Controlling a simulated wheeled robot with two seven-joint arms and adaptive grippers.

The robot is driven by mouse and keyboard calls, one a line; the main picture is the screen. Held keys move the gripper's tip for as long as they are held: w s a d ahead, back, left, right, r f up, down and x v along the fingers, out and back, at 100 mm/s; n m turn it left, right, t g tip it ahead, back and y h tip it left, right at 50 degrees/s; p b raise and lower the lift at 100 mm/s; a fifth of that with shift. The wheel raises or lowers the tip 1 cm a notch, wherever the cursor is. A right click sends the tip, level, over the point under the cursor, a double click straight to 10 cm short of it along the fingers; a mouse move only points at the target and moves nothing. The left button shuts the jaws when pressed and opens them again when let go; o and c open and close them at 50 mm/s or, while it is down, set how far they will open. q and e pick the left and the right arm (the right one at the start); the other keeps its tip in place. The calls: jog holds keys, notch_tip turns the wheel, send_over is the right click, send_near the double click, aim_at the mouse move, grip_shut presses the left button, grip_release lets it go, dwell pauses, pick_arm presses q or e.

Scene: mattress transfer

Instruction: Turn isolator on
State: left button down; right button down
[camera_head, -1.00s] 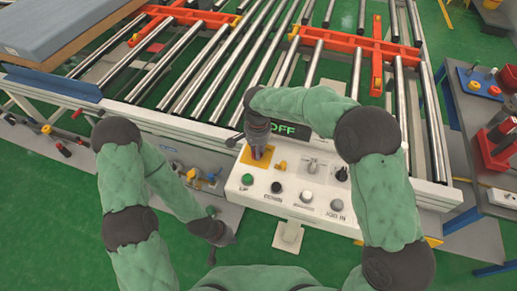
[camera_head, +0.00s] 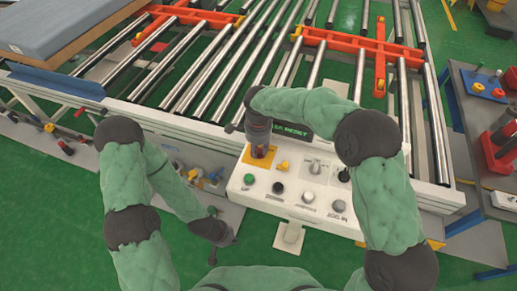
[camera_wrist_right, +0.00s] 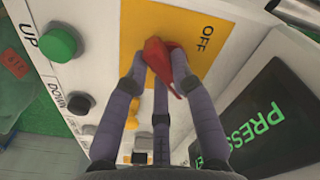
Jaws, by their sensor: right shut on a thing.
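The isolator is a red rotary handle (camera_wrist_right: 163,66) on a yellow plate (camera_wrist_right: 190,25) marked OFF in the right wrist view. The yellow plate also shows on the white control panel in the head view (camera_head: 246,158). My right gripper (camera_wrist_right: 160,72) is shut on the red handle, with fingers on both sides of it. It also shows in the head view (camera_head: 258,152), where it hides most of the handle.
The white panel also carries a green UP button (camera_head: 249,179), a black DOWN button (camera_head: 277,187), other knobs and a yellow knob (camera_head: 282,167). A roller conveyor (camera_head: 220,75) lies behind, with a mattress (camera_head: 70,30) at upper left. A side table (camera_head: 480,160) stands right.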

aim_at(258, 150)
jog(key=shift+r, duration=0.1)
jog(key=c, duration=1)
grip_release()
jog(key=shift+c, duration=0.2)
notch_tip(258, 150, up, 12)
